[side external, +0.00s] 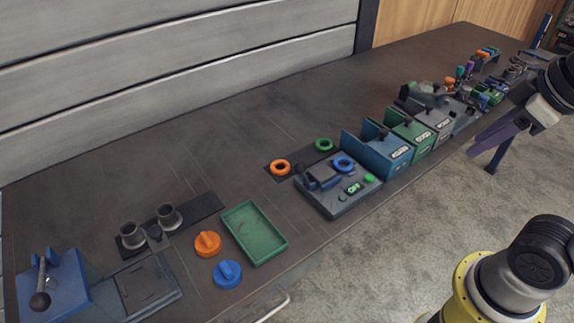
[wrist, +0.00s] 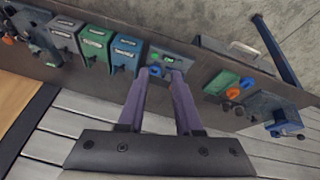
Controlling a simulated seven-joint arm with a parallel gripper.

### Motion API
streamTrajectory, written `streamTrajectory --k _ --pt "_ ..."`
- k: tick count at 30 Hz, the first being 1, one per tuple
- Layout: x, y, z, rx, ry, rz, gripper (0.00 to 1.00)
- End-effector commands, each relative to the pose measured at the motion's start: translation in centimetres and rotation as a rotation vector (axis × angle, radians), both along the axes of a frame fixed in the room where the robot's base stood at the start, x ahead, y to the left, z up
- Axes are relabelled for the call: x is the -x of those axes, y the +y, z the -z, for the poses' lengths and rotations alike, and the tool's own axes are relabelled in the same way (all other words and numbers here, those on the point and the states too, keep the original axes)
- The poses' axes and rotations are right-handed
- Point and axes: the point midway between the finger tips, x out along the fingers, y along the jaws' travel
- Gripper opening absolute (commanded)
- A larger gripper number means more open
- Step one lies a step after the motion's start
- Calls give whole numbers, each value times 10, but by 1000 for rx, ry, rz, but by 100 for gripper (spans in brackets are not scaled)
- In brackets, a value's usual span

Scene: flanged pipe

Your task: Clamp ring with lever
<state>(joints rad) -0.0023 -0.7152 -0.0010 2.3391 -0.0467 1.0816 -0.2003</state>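A grey clamp unit (side external: 338,190) with a green-lit display reading "OFF" stands mid-bench in the side view. A blue ring (side external: 344,164) sits at its back right, beside a dark clamp lever (side external: 318,178). An orange ring (side external: 280,168) and a green ring (side external: 324,145) lie on a dark mat behind the unit. In the wrist view, the unit (wrist: 172,60) shows beyond my fingertips, partly hidden by them. My gripper (wrist: 160,80) has two purple fingers, apart and empty. In the side view my gripper (side external: 482,143) hangs high at the right, clear of the bench.
Labelled blue, green and grey bins (side external: 390,150) stand right of the unit. A green tray (side external: 254,232), an orange knob (side external: 207,244) and a blue knob (side external: 227,274) lie to the left. A blue lever fixture (side external: 60,285) and two grey flanged pipes (side external: 150,228) are farther left. The bench behind is clear.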

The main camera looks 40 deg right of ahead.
Motion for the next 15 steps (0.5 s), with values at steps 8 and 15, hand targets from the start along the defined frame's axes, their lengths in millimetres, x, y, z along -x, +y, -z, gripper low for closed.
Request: streamTrajectory --k 8,15 --pt "-59 2 -68 151 124 -241 0" --pt "-121 21 -98 249 239 -427 0"
